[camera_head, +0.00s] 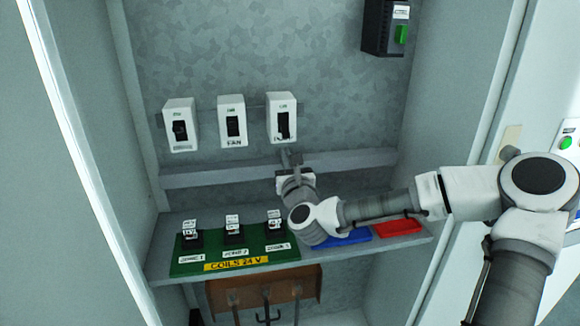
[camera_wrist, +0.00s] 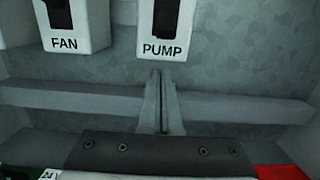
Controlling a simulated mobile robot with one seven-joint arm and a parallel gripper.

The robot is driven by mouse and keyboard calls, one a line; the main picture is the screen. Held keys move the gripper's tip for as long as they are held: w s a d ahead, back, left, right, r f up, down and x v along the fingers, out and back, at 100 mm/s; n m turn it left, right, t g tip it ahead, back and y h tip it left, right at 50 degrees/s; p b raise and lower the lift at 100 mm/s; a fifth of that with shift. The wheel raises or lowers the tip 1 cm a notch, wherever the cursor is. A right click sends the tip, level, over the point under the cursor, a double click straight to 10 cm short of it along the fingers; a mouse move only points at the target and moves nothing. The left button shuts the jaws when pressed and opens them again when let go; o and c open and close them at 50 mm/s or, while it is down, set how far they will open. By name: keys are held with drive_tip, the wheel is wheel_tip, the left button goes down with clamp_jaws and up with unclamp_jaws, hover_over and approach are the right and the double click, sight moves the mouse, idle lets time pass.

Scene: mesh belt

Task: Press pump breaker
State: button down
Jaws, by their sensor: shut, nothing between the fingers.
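The pump breaker (camera_head: 282,105) is the right one of three white breakers on the grey back panel, with a dark lever. In the wrist view its lower part (camera_wrist: 176,48) shows at the top edge, with the label PUMP; its upper part is cut off. My gripper (camera_head: 291,155) is shut and empty, just below the pump breaker and pointing at the panel. In the wrist view the closed fingertips (camera_wrist: 160,76) sit just under the PUMP label. I cannot tell whether they touch anything. The lever's position is not clear.
The FAN breaker (camera_head: 232,137) and another breaker (camera_head: 180,143) stand to the left. A grey rail (camera_head: 220,176) runs below. The shelf holds a green coil board (camera_head: 190,268), a blue block (camera_head: 350,237) and a red block (camera_head: 398,228). Cabinet walls close both sides.

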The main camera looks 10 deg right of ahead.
sight(285, 132)
drive_tip(key=r, duration=0.1)
drive_tip(key=s+r, duration=0.1)
drive_tip(key=r+p, duration=0.1)
drive_tip(key=shift+s+r, duration=0.35)
drive_tip(key=shift+r+p, duration=0.15)
drive_tip(key=shift+p, duration=0.2)
drive_tip(key=shift+s+r+g+p, duration=0.1)
drive_tip(key=shift+g+p, duration=0.6)
drive_tip(key=shift+p, duration=0.15)
